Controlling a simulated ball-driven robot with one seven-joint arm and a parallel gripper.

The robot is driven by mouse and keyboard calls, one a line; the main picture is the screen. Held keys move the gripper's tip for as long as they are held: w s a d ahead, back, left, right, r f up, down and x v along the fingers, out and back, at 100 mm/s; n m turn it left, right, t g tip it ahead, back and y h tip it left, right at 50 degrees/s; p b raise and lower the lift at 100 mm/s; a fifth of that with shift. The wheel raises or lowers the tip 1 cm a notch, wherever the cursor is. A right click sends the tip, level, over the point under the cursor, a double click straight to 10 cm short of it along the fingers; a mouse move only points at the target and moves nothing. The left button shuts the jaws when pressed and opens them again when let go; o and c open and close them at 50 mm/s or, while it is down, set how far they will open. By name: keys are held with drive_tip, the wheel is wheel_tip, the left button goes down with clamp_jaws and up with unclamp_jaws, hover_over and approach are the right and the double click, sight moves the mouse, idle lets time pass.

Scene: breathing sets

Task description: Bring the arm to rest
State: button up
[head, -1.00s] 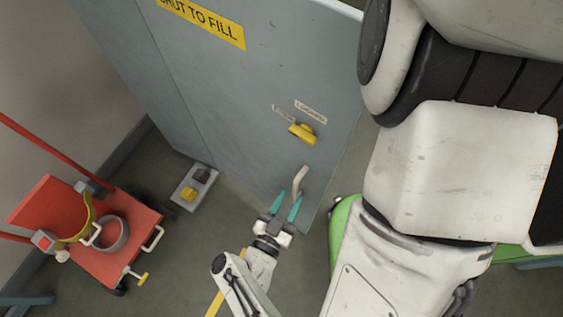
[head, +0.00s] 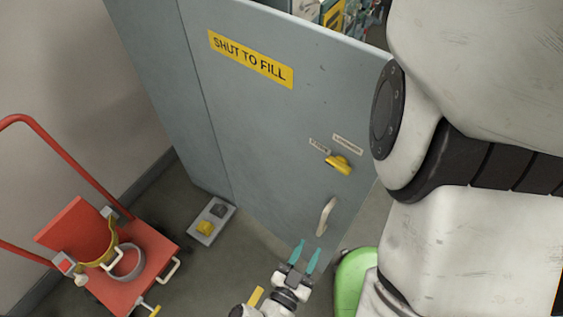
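My gripper (head: 305,256) is at the bottom middle of the head view, with its two teal fingers apart and nothing between them. It is just below and to the left of the pale door handle (head: 326,216), and appears clear of it. My white arm links fill the right side of the view and hide what is behind them. The grey-blue door (head: 270,130) bears a yellow "SHUT TO FILL" sign (head: 250,59) and a yellow latch knob (head: 339,164) above the handle.
A red trolley (head: 140,262) with a yellow ring and a grey ring stands at left. A grey floor box (head: 212,220) with a yellow button and a dark button lies by the door's foot. A green rounded object (head: 356,278) is right of my gripper. Equipment shows beyond the door's top edge.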

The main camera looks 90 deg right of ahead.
drive_tip(key=shift+d, duration=0.1)
drive_tip(key=w+d+n+t, duration=0.7)
drive_tip(key=w+d+t, duration=0.15)
drive_tip(key=t, duration=0.45)
drive_tip(key=w+a+n+t+y, duration=0.2)
drive_tip(key=w+n+t+y, duration=0.4)
drive_tip(key=w+n+y, duration=0.3)
drive_tip(key=w+a+n+g+y, duration=0.25)
drive_tip(key=a+n+y, duration=0.2)
drive_tip(key=y, duration=0.25)
drive_tip(key=s+a+r+n+g, duration=0.1)
drive_tip(key=s+r+n+g, duration=0.1)
drive_tip(key=s+r+g, duration=0.4)
drive_tip(key=shift+s+a+r+g, duration=0.25)
drive_tip(key=shift+a+r+g, duration=0.1)
drive_tip(key=shift+g, duration=0.6)
